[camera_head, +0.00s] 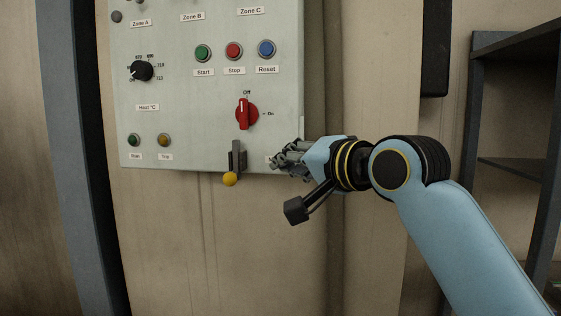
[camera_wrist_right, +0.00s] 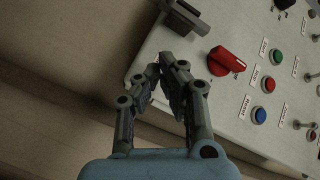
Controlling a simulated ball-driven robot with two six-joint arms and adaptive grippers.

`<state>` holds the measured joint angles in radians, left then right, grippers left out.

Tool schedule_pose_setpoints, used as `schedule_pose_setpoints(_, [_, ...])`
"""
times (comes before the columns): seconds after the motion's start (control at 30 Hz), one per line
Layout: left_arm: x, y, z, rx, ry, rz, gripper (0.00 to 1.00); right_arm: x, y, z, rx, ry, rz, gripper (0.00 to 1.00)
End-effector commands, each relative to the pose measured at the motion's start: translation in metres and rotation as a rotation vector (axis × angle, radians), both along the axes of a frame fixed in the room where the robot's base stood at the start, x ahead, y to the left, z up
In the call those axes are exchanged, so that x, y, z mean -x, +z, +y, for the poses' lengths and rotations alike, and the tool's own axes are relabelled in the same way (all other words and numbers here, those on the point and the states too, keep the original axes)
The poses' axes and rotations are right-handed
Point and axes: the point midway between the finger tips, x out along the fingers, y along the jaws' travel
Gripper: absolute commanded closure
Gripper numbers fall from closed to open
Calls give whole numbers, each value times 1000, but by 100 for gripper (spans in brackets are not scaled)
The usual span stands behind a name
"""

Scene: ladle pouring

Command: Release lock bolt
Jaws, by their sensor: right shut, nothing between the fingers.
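The lock bolt (camera_head: 238,158) is a dark grey upright fitting with a yellow ball knob (camera_head: 230,179) at its lower end. It sits at the bottom edge of the pale control panel (camera_head: 190,110). In the right wrist view the grey fitting (camera_wrist_right: 186,17) shows at the top, and I do not make out its yellow knob there. My right gripper (camera_head: 273,160) is shut and empty, a little right of the bolt and apart from it. In the right wrist view its fingertips (camera_wrist_right: 160,63) meet below the fitting. My left gripper is not in view.
A red rotary switch (camera_head: 245,114) sits just above the bolt. Green (camera_head: 203,53), red (camera_head: 234,51) and blue (camera_head: 266,49) buttons are higher up. A black dial (camera_head: 142,71) is at the left. Dark shelving (camera_head: 510,100) stands at the right. The wall below the panel is clear.

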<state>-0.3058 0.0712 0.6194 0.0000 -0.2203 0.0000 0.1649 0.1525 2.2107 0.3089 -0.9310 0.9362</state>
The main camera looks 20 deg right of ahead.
Motion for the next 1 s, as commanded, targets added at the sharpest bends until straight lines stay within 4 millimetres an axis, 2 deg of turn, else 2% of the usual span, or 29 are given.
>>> schedule_pose_setpoints(0.1, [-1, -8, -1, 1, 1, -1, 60, 23, 1, -5, 3, 1, -3, 100])
schedule_pose_setpoints(0.2, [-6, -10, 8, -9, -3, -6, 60, 41, 3, -9, 5, 0, -2, 100])
schedule_pose_setpoints(0.4, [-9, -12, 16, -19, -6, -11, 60, 65, 7, -14, 3, 0, -2, 100])
schedule_pose_setpoints(0.7, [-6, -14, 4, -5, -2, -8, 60, 71, 9, -15, -2, 1, -1, 100])
schedule_pose_setpoints(1.0, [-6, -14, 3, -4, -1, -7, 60, 71, 9, -15, -2, 0, -2, 100])
